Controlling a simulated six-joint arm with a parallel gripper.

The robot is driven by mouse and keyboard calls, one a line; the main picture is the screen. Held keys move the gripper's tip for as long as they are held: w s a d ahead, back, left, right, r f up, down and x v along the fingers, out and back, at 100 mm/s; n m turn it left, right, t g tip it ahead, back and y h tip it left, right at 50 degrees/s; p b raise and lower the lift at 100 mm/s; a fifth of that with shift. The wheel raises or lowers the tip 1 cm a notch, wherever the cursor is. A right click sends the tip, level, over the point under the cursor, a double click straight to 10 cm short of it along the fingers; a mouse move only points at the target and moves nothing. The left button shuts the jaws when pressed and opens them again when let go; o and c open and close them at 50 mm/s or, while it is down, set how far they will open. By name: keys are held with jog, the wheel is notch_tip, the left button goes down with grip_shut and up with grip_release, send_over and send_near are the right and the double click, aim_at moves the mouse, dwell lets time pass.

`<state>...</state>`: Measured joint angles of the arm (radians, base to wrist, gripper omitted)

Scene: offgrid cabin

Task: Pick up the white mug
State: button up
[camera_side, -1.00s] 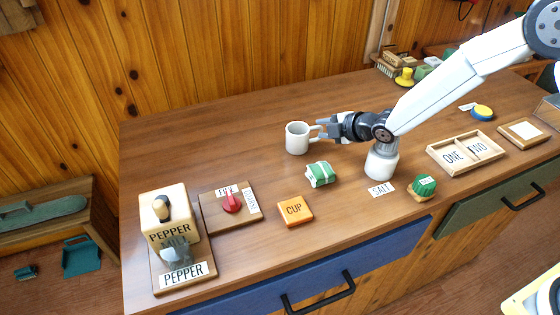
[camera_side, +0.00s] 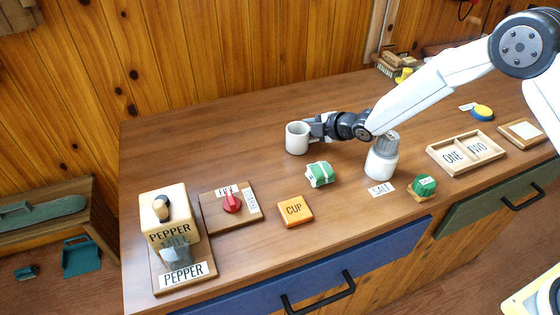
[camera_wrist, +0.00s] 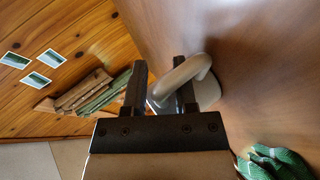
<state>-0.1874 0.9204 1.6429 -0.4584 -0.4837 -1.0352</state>
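The white mug (camera_side: 297,138) stands upright on the wooden counter, its handle side toward my gripper (camera_side: 312,126). In the side view my gripper comes in from the right, at the mug's handle, and its fingers hide most of the handle. In the wrist view the mug (camera_wrist: 208,92) is partly hidden behind its handle and a finger. My gripper (camera_wrist: 160,72) has its fingers apart there, with part of the handle between them and one finger inside the loop. I see no clear grip on the handle.
A green-and-white cloth bundle (camera_side: 320,173) and an orange CUP tile (camera_side: 295,210) lie in front of the mug. A white salt shaker (camera_side: 381,160) stands under my arm. A pepper mill block (camera_side: 168,212) is at left. The counter left of the mug is clear.

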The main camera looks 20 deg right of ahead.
grip_shut()
jog(key=shift+r, duration=0.2)
jog(key=shift+r, duration=0.95)
jog(key=a+r+v, duration=0.1)
jog(key=a+v, duration=0.2)
jog(key=v, duration=1.4)
jog(key=shift+s+r, duration=0.3)
jog(key=shift+r, duration=0.15)
jog(key=shift+a, duration=0.15)
